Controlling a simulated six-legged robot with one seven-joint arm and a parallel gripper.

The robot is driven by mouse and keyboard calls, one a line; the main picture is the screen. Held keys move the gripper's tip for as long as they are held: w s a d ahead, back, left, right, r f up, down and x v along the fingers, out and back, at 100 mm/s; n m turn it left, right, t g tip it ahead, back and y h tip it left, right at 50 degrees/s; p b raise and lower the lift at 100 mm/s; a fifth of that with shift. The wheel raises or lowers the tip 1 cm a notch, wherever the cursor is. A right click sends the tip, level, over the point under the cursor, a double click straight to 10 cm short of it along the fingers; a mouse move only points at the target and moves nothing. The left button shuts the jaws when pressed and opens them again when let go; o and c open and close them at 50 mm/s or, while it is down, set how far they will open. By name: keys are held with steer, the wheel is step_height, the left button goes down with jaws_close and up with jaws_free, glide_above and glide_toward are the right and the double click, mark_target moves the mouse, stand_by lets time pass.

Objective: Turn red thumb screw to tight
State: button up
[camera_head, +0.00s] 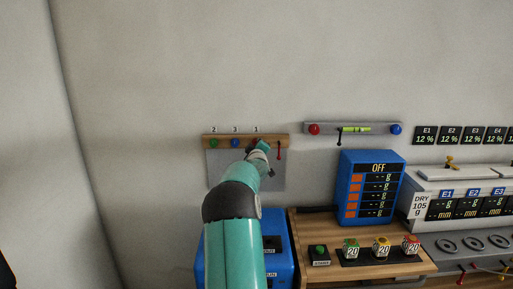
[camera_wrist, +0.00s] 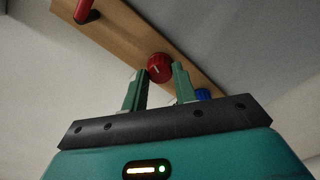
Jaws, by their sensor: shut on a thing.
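The red thumb screw (camera_wrist: 159,67) is a round red knob with a short pale mark on its face, set on a wooden rail (camera_wrist: 122,33). My gripper (camera_wrist: 162,76) has its two green fingers on either side of the knob and is shut on it. In the head view my gripper (camera_head: 262,147) is at the right part of the rail (camera_head: 223,138), below the label 1. It hides the red thumb screw there. A green knob (camera_head: 213,143) and a blue knob (camera_head: 235,143) sit to the left, below labels 2 and 3.
A red-handled lever (camera_head: 279,151) hangs at the rail's right end, close to my gripper. A grey bar (camera_head: 358,128) with a level, a red knob and a blue knob is to the right. A blue display box (camera_head: 371,160) stands on the wooden bench (camera_head: 302,222).

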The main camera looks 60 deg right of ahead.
steer(key=shift+m, duration=15.8)
steer(key=o, duration=1)
